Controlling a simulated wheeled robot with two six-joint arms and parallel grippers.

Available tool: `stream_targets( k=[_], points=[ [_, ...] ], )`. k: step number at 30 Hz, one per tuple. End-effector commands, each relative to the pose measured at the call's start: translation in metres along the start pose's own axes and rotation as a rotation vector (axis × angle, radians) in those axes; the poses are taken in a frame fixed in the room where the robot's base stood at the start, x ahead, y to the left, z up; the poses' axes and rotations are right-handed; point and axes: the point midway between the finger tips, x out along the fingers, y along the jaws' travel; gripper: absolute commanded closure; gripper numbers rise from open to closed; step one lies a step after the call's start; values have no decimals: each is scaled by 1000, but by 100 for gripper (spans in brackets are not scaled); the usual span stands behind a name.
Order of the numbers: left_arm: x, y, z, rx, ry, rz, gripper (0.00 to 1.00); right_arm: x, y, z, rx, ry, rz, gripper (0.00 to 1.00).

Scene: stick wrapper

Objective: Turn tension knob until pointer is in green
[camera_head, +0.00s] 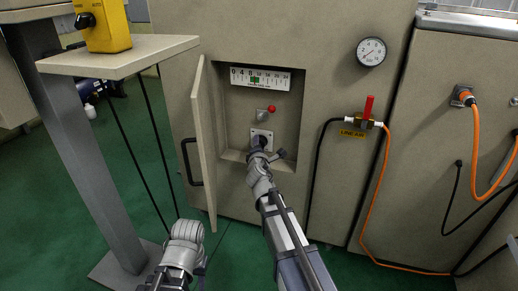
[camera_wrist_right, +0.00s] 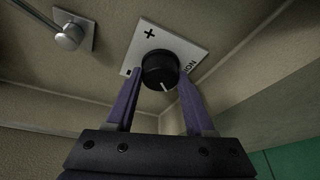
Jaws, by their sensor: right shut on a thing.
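The black tension knob (camera_wrist_right: 160,69) sits on a white plate (camera_wrist_right: 181,46) with plus and minus marks in the right wrist view. Its white line points down, slightly right. My right gripper (camera_wrist_right: 161,82) has its two purple fingers shut on the knob's sides. In the head view the right gripper (camera_head: 259,146) covers most of the knob plate (camera_head: 268,134) inside the open recess. The gauge scale (camera_head: 260,78) above it has a small green patch near its left-middle numbers. The pointer is too small to read exactly.
An open cabinet door (camera_head: 204,145) stands left of the recess. A red-knobbed lever (camera_head: 271,109) sits just above the knob plate. A round gauge (camera_head: 371,52) and a red-handled valve (camera_head: 367,112) are to the right. A shelf with a yellow box (camera_head: 104,25) is at left.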

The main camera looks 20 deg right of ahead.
Motion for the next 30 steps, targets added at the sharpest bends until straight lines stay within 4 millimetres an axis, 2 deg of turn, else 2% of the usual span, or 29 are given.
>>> stream_targets(
  k=[9,20,21,28,30],
  points=[
    [5,0,0,0,0,0,55,0,-1,0,67,2,22,100],
    [5,0,0,0,0,0,55,0,-1,1,70,1,23,100],
    [5,0,0,0,0,0,55,0,-1,1,70,1,23,44],
    [5,0,0,0,0,0,55,0,0,0,69,2,24,18],
    [5,0,0,0,0,0,55,0,0,0,68,2,24,16]
  ],
)
